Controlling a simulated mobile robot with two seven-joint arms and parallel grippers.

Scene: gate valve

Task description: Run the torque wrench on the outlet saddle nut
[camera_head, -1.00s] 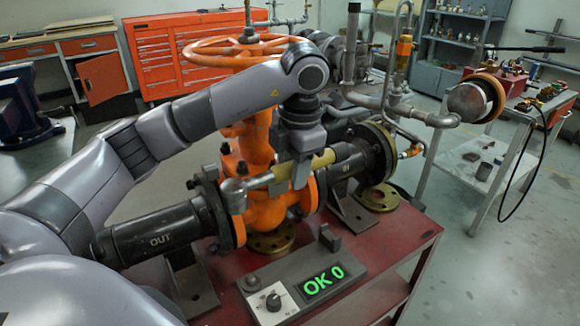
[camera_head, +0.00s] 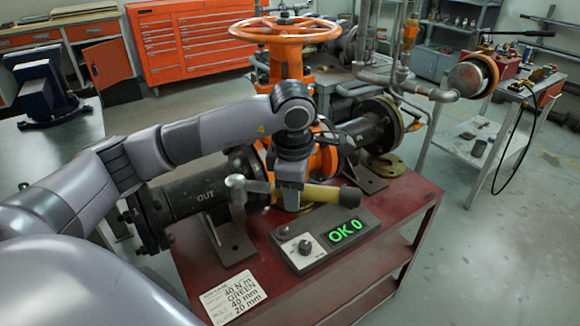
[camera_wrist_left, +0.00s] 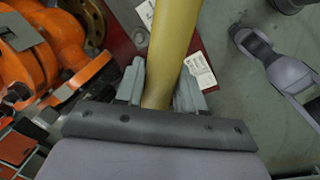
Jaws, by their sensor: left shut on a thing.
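The torque wrench, with a yellow handle (camera_head: 326,195), a silver head at its left end and a dark right end, lies nearly level in my left gripper (camera_head: 291,201). In the wrist view the left jaws (camera_wrist_left: 160,92) are shut on the yellow handle (camera_wrist_left: 172,45). The wrench head (camera_head: 237,187) is in front of the outlet pipe (camera_head: 190,204) marked OUT; I cannot tell if they touch. The outlet saddle (camera_head: 232,243) stands under the pipe. Its nut cannot be made out. What seems to be my right gripper (camera_wrist_left: 248,38) shows in the wrist view, its jaws unclear.
A tester box (camera_head: 300,247) with a green "OK 0" display (camera_head: 346,231) stands on the red bench (camera_head: 395,215). A printed card (camera_head: 235,297) reads 40 N m, GREEN, 40 mm, 20 mm. The orange valve handwheel (camera_head: 285,30) rises behind my arm.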

